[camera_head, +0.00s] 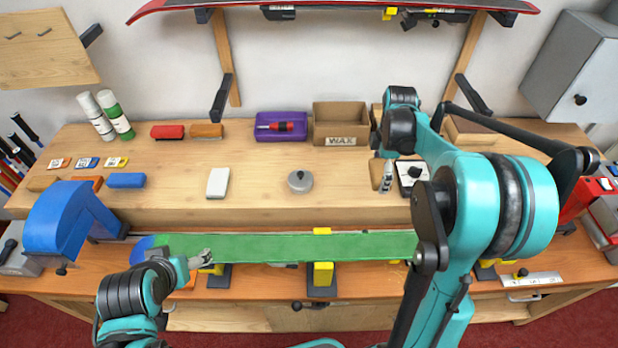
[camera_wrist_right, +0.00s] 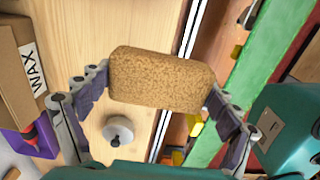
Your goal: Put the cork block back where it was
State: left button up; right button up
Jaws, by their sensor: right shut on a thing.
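The cork block (camera_wrist_right: 160,80) is a speckled tan block with rounded edges. In the right wrist view it sits between the two fingers of my right gripper (camera_wrist_right: 155,100), which is shut on it. In the head view, my right gripper (camera_head: 384,154) is partly hidden behind my own arm, over the right part of the raised wooden bench top (camera_head: 260,205). A tan piece (camera_head: 377,173) under it appears to be the cork block. My left gripper (camera_head: 203,259) is by the left end of the green ski (camera_head: 300,247); its finger gap is unclear.
A WAX box (camera_head: 341,124), purple tray (camera_head: 281,126), round metal piece (camera_head: 300,181) and white block (camera_head: 218,182) stand on the bench top. A small bottle (camera_head: 387,177) and a dark-topped item (camera_head: 411,172) are near my right gripper. Bench top between white block and metal piece is clear.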

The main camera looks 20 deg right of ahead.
jog(key=shift+w+d+f, duration=0.1)
jog(key=shift+w+d, duration=0.05)
jog(key=shift+w, duration=0.1)
jog(key=b, duration=0.3)
send_over(341, 183)
notch_tip(341, 183, down, 7)
jog(key=shift+r, duration=0.1)
notch_tip(341, 183, down, 4)
jog(key=shift+f+b, duration=0.1)
jog(key=shift+b, duration=0.4)
jog(key=shift+s, duration=0.1)
jog(key=o, duration=1.3)
jog(key=shift+f, duration=0.1)
